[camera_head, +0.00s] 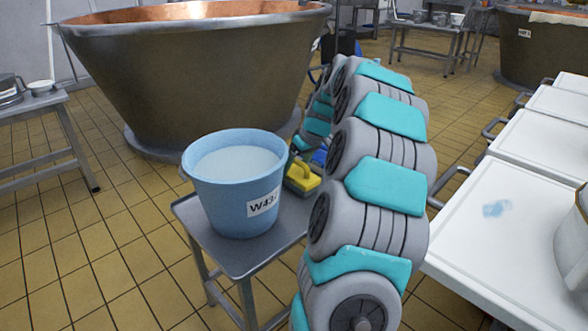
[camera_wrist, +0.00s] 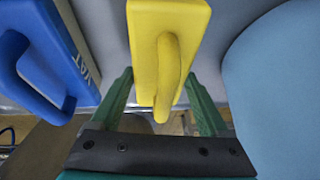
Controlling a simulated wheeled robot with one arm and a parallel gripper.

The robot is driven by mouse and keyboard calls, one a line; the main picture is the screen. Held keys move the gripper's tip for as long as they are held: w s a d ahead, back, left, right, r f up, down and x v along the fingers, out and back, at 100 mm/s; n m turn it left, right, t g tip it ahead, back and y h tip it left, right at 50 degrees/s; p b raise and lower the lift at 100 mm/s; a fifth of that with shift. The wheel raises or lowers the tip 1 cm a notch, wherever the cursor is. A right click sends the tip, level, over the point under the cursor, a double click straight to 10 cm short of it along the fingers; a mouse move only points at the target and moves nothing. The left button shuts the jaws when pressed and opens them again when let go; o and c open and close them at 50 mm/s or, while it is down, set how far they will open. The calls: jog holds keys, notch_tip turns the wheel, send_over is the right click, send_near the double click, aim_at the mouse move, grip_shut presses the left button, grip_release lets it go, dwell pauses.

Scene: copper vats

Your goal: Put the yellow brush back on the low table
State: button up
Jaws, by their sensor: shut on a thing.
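The yellow brush (camera_head: 302,178) is at the back right of the low grey metal table (camera_head: 234,259), just right of the blue bucket. In the wrist view the brush (camera_wrist: 166,50) lies between the two green fingers of my gripper (camera_wrist: 160,82), which is shut on it. My arm hides part of the brush and most of the gripper in the head view. I cannot tell whether the brush touches the tabletop. A blue brush (camera_wrist: 45,60) with lettering is left of the yellow one in the wrist view; a bit of blue shows behind it in the head view.
The blue bucket (camera_head: 238,203) of whitish liquid, marked W43, fills much of the low table and is close to the right finger in the wrist view (camera_wrist: 285,90). A large copper vat (camera_head: 190,85) stands behind. White-topped tables (camera_head: 475,240) are at the right.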

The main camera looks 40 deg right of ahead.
jog(key=shift+f, duration=0.1)
jog(key=o, duration=1.3)
jog(key=shift+p+v, duration=0.55)
jog(key=shift+v, duration=5.6)
